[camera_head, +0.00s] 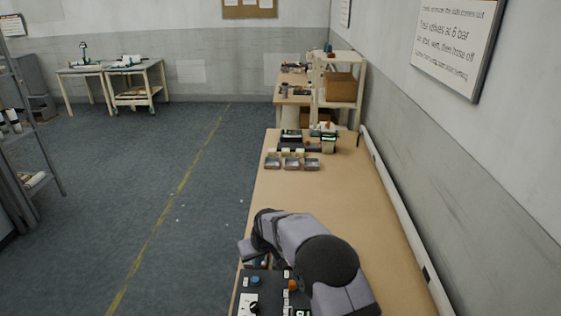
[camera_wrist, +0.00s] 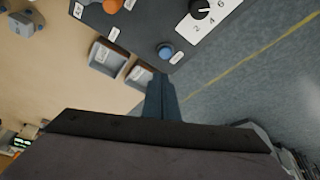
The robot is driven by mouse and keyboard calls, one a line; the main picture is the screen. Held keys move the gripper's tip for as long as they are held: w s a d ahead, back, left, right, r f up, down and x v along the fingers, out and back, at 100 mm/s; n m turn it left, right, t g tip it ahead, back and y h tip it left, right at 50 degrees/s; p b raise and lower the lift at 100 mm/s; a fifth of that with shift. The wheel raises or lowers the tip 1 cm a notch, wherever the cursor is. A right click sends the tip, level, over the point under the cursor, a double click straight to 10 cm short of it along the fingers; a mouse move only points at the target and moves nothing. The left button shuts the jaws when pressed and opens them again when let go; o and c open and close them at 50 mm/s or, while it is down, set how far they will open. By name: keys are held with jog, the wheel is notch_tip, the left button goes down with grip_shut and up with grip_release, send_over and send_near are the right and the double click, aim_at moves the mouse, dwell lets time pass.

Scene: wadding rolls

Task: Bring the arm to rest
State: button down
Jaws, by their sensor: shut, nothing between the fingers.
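My arm stands over the near part of the long wooden bench (camera_head: 340,200) in the head view, folded low beside a dark control panel (camera_head: 265,281). My gripper shows in the wrist view (camera_wrist: 162,90) as a narrow dark shape with its fingers together and nothing between them. In that view it points toward the control panel (camera_wrist: 140,35), which carries a blue button, an orange knob and a black dial. The gripper's fingertips are hidden or hard to make out in the head view.
Small metal trays (camera_head: 290,163) and dark devices (camera_head: 291,136) stand farther along the bench. Small bins (camera_wrist: 107,57) lie beside the panel in the wrist view. A pale rail (camera_head: 400,215) runs along the wall side. The bench middle is clear.

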jog(key=s+d+r+m+h, duration=0.1)
jog(key=s+d+r, duration=0.2)
jog(key=s+d, duration=0.15)
jog(key=s+d+r+m, duration=0.1)
jog(key=s+d+r, duration=0.15)
jog(key=d, duration=0.35)
jog(key=s+d+m+g, duration=0.1)
jog(key=s+d, duration=0.4)
jog(key=s, duration=0.4)
jog(key=s+d+r+m+g, duration=0.1)
jog(key=s+d, duration=0.4)
jog(key=s, duration=0.4)
jog(key=s+d+m+g+h, duration=0.1)
jog(key=s+d, duration=0.3)
jog(key=s, duration=0.5)
jog(key=shift+s+d+r+m+g, duration=0.15)
jog(key=shift+s+d+m+g, duration=0.2)
jog(key=shift+d+m+g, duration=0.05)
